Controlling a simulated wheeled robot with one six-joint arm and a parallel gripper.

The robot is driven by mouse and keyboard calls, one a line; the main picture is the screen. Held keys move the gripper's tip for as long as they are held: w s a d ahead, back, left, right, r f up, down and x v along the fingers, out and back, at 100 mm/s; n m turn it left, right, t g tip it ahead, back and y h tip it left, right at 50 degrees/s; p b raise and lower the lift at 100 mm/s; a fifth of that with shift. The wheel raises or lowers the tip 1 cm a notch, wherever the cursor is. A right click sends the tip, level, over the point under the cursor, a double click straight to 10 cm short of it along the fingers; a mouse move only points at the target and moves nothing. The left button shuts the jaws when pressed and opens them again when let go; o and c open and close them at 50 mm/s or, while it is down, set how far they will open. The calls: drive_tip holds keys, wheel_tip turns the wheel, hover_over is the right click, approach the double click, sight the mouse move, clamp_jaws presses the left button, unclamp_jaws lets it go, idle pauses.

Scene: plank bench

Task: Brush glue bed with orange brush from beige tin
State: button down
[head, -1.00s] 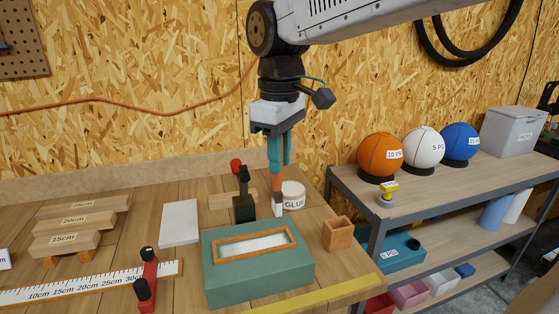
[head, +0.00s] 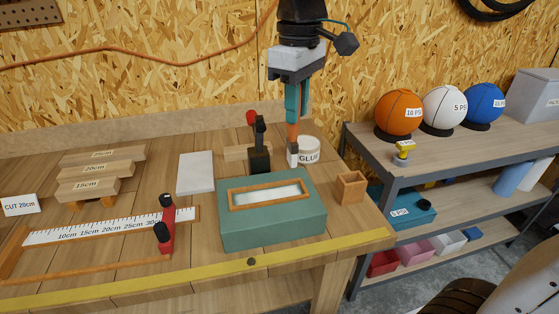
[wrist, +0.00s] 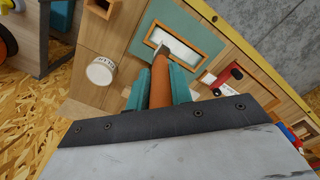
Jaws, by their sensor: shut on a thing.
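My gripper (head: 293,115) is shut on the orange brush (head: 292,134), which hangs bristles down above the bench. In the wrist view, the brush handle (wrist: 161,82) runs up between the fingers. The cream tin (head: 309,152), labelled GLUE, stands just right of and behind the brush tip; it also shows in the wrist view (wrist: 102,71). The pale glue bed (head: 268,194) is a framed strip on top of the green block (head: 272,226), in front of and below the brush. Whether the bristles touch anything is unclear.
A black clamp with a red knob (head: 259,150) stands close left of the brush. A small open wooden box (head: 351,188) is right of the block. A white slab (head: 196,172) and a ruler with red stops (head: 110,228) lie left. A shelf with balls (head: 445,115) stands right.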

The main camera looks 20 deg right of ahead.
drive_tip(key=a, duration=1.1)
wheel_tip(320, 180, down, 7)
drive_tip(key=shift+w+d, duration=0.2)
drive_tip(key=shift+f, duration=0.45)
idle(0.8)
drive_tip(key=shift+d, duration=0.15)
